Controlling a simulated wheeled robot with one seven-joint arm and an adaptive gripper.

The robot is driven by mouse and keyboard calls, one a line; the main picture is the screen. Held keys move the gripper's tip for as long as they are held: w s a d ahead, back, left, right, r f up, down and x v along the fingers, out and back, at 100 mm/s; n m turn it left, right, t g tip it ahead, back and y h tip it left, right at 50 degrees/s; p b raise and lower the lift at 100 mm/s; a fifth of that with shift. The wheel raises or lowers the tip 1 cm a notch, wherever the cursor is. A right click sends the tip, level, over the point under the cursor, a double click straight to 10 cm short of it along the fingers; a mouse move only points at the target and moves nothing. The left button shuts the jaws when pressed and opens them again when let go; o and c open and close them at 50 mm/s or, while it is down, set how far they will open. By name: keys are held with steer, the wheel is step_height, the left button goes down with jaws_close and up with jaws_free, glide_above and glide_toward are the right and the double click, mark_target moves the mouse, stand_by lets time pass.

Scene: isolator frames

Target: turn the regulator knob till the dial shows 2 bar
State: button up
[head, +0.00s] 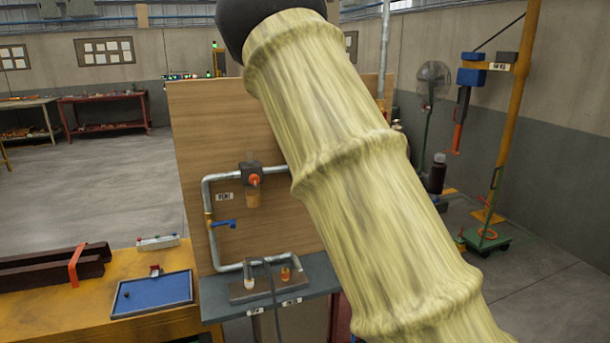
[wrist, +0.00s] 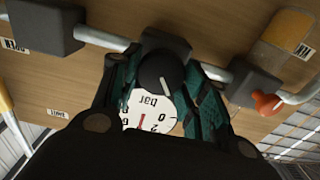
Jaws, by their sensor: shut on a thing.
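The regulator knob (wrist: 161,72) is black with a white line mark and sits in the middle of the wrist view. My gripper (wrist: 163,80) is shut on it, with a teal-padded finger on either side. The white dial (wrist: 150,107) is just below the knob in that view, upside down, with "bar" and a few digits showing. Its red needle (wrist: 142,121) points downward in the picture. My gripper's dark body hides the lower dial, so I cannot tell the exact reading. In the head view my sleeved arm hides the regulator, the dial and my gripper.
Metal pipe (wrist: 95,38) runs either side of the regulator along a wooden panel (head: 195,130). An orange-red handle (wrist: 267,103) is close right of my fingers. In the head view a blue-handled valve (head: 223,223) is lower left, above a grey shelf (head: 215,300).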

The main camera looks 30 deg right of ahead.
steer(key=shift+f, duration=0.1)
steer(key=shift+a+f+n+b, duration=0.1)
steer(key=shift+n+b, duration=2.5)
steer(key=shift+n, duration=0.1)
steer(key=shift+a+n+b, duration=0.1)
steer(key=shift+n+b, duration=2.45)
steer(key=shift+n, duration=0.15)
steer(key=o, duration=1)
